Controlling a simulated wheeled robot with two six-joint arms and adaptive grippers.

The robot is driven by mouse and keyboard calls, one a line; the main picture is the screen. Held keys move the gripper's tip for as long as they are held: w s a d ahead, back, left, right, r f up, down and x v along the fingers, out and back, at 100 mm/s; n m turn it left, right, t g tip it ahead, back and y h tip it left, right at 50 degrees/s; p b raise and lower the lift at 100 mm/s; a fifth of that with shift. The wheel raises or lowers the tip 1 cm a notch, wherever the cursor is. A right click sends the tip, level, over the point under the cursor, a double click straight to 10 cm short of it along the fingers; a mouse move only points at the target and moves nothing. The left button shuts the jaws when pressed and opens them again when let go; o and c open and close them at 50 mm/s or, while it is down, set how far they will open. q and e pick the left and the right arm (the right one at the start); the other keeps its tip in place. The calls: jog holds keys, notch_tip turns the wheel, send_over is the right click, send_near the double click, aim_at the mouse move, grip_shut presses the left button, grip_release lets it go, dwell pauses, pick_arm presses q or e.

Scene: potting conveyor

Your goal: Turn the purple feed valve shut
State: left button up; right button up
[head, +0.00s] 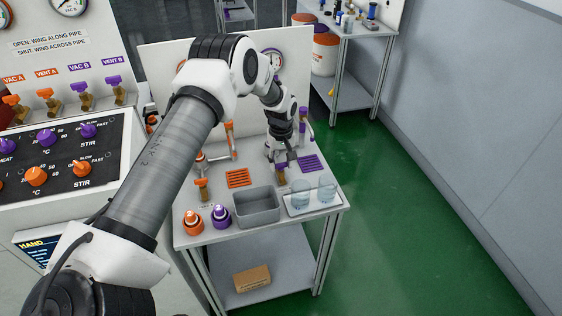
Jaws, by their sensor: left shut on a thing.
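The purple feed valve (281,175), with a brass-coloured body, stands on the small white table, right of the middle. My left arm reaches over the table from the left, and my left gripper (284,161) points down at the top of the valve. Its fingers are shut on the valve's purple wing. The fingers hide much of the wing, so I cannot tell its exact angle. My right gripper is not in view.
A matching orange valve (203,188) stands at the table's left. A grey bin (257,215), an orange-capped bottle (192,217), a purple-capped bottle (221,215) and a tray (307,211) with two glass beakers (300,196) line the front. Orange (238,179) and purple (312,163) slotted pads lie behind.

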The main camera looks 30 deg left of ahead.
pick_arm(q)
jog(key=shift+s+f, duration=0.15)
jog(key=shift+f, duration=0.05)
jog(key=o, duration=1.1)
jog(key=shift+c, duration=0.2)
jog(key=shift+o, duration=0.4)
notch_tip(320, 180, up, 12)
jog(key=shift+w, duration=0.2)
